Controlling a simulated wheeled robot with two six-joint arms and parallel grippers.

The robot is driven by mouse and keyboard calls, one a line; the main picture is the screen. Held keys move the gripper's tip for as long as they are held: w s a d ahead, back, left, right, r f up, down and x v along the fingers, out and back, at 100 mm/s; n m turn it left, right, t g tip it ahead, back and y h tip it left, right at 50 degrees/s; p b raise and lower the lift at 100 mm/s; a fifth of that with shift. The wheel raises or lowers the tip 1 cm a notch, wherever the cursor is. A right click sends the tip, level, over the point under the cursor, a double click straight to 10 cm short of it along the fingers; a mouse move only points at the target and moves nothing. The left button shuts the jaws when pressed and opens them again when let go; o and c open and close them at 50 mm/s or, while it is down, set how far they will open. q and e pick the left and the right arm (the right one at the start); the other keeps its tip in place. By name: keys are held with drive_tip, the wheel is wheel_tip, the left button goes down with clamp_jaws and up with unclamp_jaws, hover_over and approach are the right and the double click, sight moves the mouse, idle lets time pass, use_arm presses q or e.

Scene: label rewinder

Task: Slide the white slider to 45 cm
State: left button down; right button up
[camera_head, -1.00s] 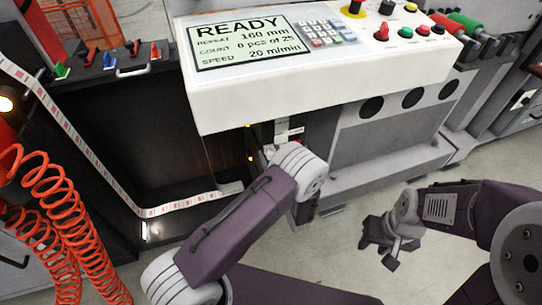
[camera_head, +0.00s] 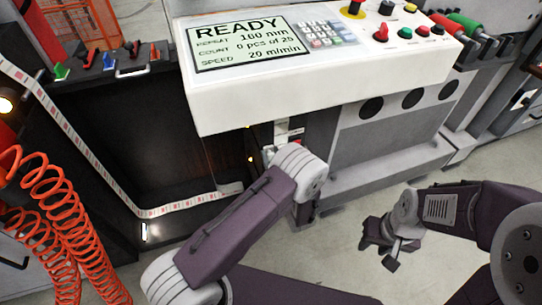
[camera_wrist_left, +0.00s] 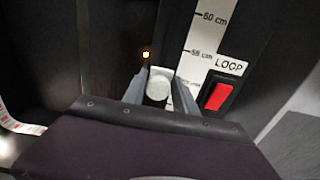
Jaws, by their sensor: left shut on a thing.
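The white slider (camera_wrist_left: 158,88) is a pale round knob beside a white scale strip (camera_wrist_left: 206,40) in the left wrist view. The strip reads 60 cm above and 55 cm lower down. The slider appears a little below the 55 cm mark. My left gripper (camera_wrist_left: 161,74) is shut on the slider, one finger on each side. In the head view my left wrist and arm hide most of the slider area under the console. My right gripper (camera_head: 388,244) hangs over the floor at the right, away from the machine; its finger opening is unclear.
A red LOOP switch (camera_wrist_left: 218,96) sits just right of the scale. The white console (camera_head: 320,85), with a READY screen, overhangs my left wrist. A label web (camera_head: 170,208) runs at the left, beside orange coiled hoses (camera_head: 60,230).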

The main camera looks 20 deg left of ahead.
use_arm(q)
drive_tip(key=shift+s+a+f, duration=0.1)
drive_tip(key=shift+s+a, duration=0.05)
drive_tip(key=shift+a, duration=0.05)
idle(0.4)
wheel_tip(320, 180, down, 5)
drive_tip(key=b, duration=0.3)
drive_tip(key=c, duration=1.1)
unclamp_jaws()
drive_tip(key=shift+a, duration=0.1)
